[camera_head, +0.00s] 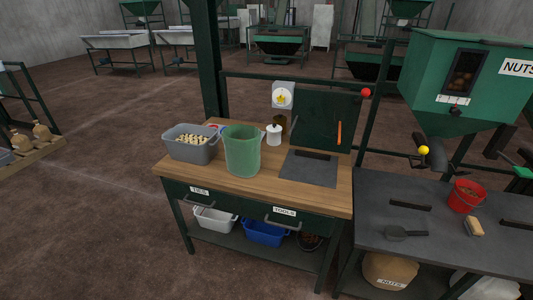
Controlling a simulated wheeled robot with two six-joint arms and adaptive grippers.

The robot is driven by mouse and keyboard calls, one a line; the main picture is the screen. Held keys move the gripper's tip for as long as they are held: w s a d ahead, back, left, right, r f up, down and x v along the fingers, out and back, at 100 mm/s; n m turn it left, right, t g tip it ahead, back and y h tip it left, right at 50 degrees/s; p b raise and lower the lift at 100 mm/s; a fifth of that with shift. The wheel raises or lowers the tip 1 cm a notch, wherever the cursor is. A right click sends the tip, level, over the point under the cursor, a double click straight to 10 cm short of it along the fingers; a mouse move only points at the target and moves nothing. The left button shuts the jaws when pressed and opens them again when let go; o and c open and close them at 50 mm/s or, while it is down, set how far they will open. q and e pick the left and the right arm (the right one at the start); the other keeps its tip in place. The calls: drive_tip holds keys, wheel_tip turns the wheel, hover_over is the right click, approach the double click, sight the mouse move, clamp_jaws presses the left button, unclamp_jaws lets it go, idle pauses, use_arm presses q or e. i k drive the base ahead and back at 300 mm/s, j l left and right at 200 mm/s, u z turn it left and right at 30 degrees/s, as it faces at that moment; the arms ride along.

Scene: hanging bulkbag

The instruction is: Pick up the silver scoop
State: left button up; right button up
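A dark grey scoop (397,233), the only scoop I can make out clearly, lies on the dark grey table (375,238) at the right, near its front edge. Its bowl is to the left and its short handle points right. It looks more dull grey than bright silver in this light. Nothing touches it. Neither of my grippers shows in the head view.
A red bucket (467,195), a yellowish block (474,227) and black handles (410,205) share that table. A green hopper (455,85) marked NUTS overhangs its back. A wooden workbench (260,188) with a grey bin (190,149) and green container (242,152) stands left.

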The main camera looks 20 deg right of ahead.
sight(392, 232)
drive_tip(key=z, duration=2)
drive_tip(key=i+j+z, duration=0.2)
drive_tip(key=i+z, duration=0.2)
drive_tip(key=i+j+z, duration=0.4)
drive_tip(key=k+l, duration=0.1)
